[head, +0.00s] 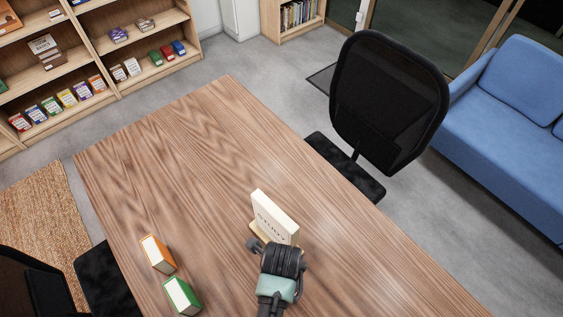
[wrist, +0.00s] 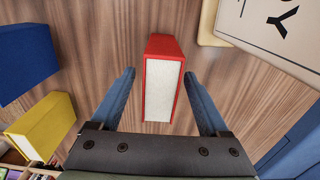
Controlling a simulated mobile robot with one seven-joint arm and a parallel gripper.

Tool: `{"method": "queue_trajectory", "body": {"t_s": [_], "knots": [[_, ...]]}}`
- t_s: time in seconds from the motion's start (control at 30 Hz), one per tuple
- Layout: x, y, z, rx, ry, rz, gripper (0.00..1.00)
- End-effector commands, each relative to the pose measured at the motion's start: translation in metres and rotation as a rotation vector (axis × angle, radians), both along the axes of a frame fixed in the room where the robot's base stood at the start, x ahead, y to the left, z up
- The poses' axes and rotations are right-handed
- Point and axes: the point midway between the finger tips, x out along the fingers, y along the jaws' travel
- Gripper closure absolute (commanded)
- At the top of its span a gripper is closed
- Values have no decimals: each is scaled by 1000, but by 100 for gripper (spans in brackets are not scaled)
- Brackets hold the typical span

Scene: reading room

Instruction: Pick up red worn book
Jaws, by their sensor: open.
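In the wrist view the red book (wrist: 164,80) stands on the wooden table, its red cover around a pale page block. My gripper (wrist: 158,95) is open there, with one blue finger on each side of the book; I cannot tell whether either finger touches it. In the head view my gripper (head: 276,258) is over the table beside the cream sign, and the red book is hidden behind my arm. Wear on the book cannot be made out.
The cream STUDY sign (head: 274,215) stands close to my gripper on the table (head: 200,150). An orange book (head: 158,254) and a green book (head: 182,296) stand to the left. In the wrist view a blue book (wrist: 24,62) and a yellow book (wrist: 42,126) are left.

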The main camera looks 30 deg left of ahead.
Motion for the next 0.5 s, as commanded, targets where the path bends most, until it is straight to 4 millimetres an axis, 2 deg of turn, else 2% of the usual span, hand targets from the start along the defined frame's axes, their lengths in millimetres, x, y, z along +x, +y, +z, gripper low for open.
{"method": "queue_trajectory", "body": {"t_s": [0.17,0.43,0.5], "knots": [[0,0,-20,0,0,1,21],[0,0,-22,0,-2,1,21],[0,0,-22,0,-2,1,34]]}}
